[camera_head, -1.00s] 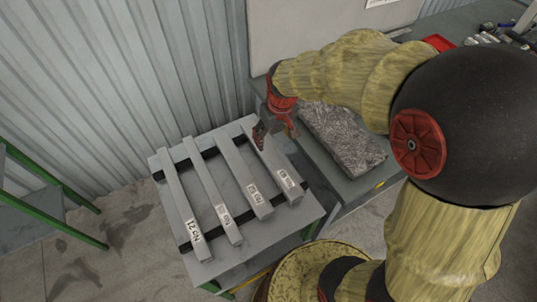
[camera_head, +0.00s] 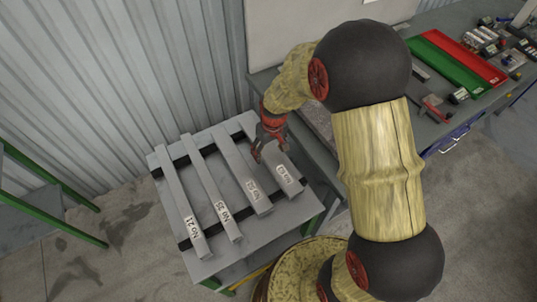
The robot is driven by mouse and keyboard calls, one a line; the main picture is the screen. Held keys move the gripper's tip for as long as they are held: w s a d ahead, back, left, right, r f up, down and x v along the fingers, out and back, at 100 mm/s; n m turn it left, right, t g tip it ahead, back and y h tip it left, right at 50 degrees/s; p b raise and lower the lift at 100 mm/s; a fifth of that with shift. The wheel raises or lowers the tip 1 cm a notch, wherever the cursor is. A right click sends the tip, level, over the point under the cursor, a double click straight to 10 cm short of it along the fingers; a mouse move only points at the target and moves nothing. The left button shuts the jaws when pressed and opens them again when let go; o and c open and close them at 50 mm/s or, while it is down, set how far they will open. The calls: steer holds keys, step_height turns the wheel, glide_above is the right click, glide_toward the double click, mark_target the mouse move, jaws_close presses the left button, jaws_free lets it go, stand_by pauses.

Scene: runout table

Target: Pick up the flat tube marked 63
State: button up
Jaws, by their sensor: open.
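The flat grey tube whose label seems to read 63 (camera_head: 287,180) is the rightmost of a row of tubes on the runout table (camera_head: 230,254). It lies lengthwise, its labelled near end toward me. My gripper (camera_head: 271,151) is open and points down over this tube, around its middle. The gripper hides part of the tube's far half. I cannot tell whether the fingers touch it or stand above it.
Tubes marked No 21 (camera_head: 182,205), No 35 (camera_head: 211,192) and another (camera_head: 240,170) lie to the left on dark crossbars, with gaps between. A grey bench (camera_head: 322,157) stands close on the right. A green rack (camera_head: 40,212) stands left.

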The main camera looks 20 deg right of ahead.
steer(key=shift+w+f, duration=0.15)
steer(key=shift+f, duration=0.3)
steer(key=shift+c, duration=1)
steer(key=c, duration=1.5)
steer(key=shift+r, duration=0.15)
jaws_close()
